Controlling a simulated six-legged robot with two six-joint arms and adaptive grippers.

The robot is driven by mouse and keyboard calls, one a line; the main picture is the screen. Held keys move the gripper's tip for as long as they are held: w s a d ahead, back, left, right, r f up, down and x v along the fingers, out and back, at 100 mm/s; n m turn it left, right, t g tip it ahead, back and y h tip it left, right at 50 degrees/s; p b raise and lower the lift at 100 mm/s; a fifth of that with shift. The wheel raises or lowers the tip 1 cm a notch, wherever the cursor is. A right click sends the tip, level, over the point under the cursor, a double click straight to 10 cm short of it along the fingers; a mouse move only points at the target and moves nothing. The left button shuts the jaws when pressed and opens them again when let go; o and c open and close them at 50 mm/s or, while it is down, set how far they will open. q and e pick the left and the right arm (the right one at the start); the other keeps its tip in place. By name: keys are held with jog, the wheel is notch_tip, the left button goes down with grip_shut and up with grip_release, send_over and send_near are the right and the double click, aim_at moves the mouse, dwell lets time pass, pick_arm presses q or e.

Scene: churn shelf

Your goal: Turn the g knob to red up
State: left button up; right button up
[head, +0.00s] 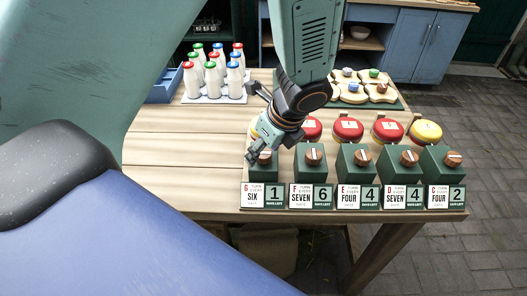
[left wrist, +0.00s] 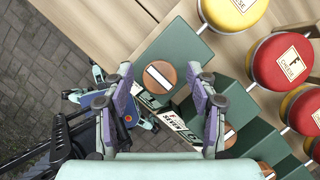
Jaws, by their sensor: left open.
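The g knob (head: 265,157) is a round brown wooden knob on the leftmost green box. In the head view my left gripper partly hides it. In the left wrist view the knob (left wrist: 158,80) shows a white bar across its face, slanting; I see no red mark on it. My left gripper (head: 256,146) is open just above the knob. In the left wrist view its two fingers (left wrist: 160,72) stand apart, one on each side of the knob; I cannot tell whether they touch it. The sign (head: 252,195) below reads G, turn every six days, with a 1 beside it.
Several similar boxes with knobs, such as the F box (head: 313,155), stand in a row to the right. Red and yellow cheeses (head: 348,129) sit behind them. Milk bottles (head: 211,75) stand at the back left. The table's left part (head: 170,150) is clear.

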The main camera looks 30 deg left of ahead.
pick_arm(q)
jog(key=shift+d+r, duration=0.1)
jog(key=shift+d, duration=0.05)
jog(key=shift+s+r, duration=0.1)
jog(key=c, duration=1.2)
jog(key=shift+o, duration=0.2)
